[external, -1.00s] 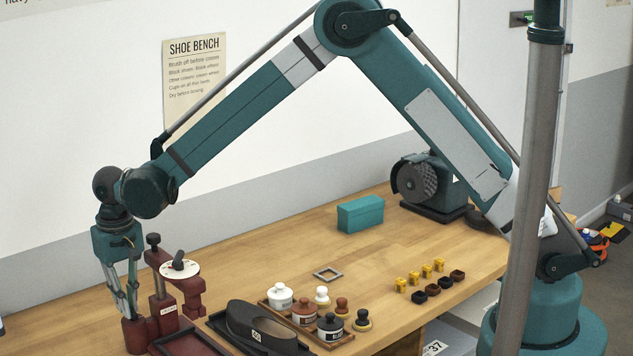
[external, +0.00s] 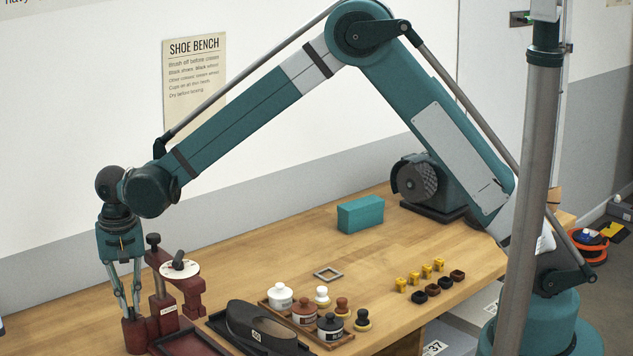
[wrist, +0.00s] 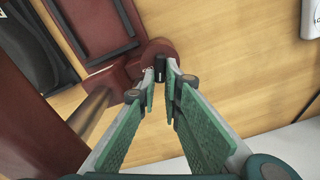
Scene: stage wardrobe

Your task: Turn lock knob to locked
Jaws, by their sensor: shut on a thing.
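A dark red shoe-press device (external: 190,290) stands at the left end of the bench. My gripper (external: 131,316) points down at its left side, over a round red post (external: 134,335). In the wrist view, my gripper (wrist: 168,72) has its fingertips shut on a small black knob (wrist: 159,70) on a round red part of the device. This looks like the lock knob; its markings are not readable and the fingertips partly hide it. Another black knob sits on a white dial (external: 180,270) at the device's top right, apart from my gripper.
A teal box (external: 361,214) and a grinder (external: 416,180) are further back. The wood between them is mostly clear.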

